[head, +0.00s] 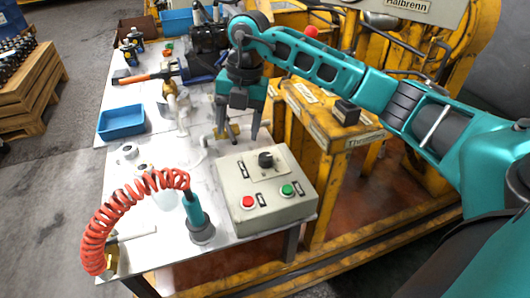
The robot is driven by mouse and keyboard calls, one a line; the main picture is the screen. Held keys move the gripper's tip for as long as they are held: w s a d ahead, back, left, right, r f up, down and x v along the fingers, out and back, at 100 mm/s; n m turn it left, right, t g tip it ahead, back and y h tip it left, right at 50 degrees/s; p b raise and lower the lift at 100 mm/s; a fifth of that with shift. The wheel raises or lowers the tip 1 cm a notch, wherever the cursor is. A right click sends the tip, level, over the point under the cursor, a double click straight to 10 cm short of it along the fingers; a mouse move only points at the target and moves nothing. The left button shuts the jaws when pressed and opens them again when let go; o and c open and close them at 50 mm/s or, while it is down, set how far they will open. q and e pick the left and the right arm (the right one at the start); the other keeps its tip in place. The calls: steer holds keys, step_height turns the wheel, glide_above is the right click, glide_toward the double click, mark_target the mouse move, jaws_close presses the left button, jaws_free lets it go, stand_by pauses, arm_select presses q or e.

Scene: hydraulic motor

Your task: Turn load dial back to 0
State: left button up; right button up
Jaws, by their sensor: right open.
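The load dial (266,160) is a black knob on the top of a beige control box (262,212). The box stands at the front right corner of the white table, with a red button (248,203) and a green button (287,190) below the dial. My right gripper (238,134) points down behind the box, up and to the left of the dial and apart from it. Its fingers are spread and hold nothing that I can see. The dial's exact pointer angle is too small to read. My left gripper is not in view.
A coiled red hose (135,205) with a teal nozzle (194,212) stands left of the box. A blue tray (121,123) sits at the table's left edge. Yellow machine framing (325,190) rises right of the table. Pipes and fittings lie behind the box.

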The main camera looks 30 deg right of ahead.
steer(key=r+m+h, duration=0.1)
steer(key=r+h, duration=0.1)
glide_above(265, 156)
steer(key=a, duration=0.1)
steer(key=shift+m+g, duration=0.3)
steer(key=f, duration=0.4)
steer(key=f+b, duration=0.1)
steer(key=f, duration=0.3)
steer(key=d+f, duration=0.1)
steer(key=f, duration=0.3)
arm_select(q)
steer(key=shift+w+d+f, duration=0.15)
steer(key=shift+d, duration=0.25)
arm_select(e)
steer(key=shift+f, duration=0.5)
steer(key=shift+c, duration=0.4)
steer(key=c, duration=1)
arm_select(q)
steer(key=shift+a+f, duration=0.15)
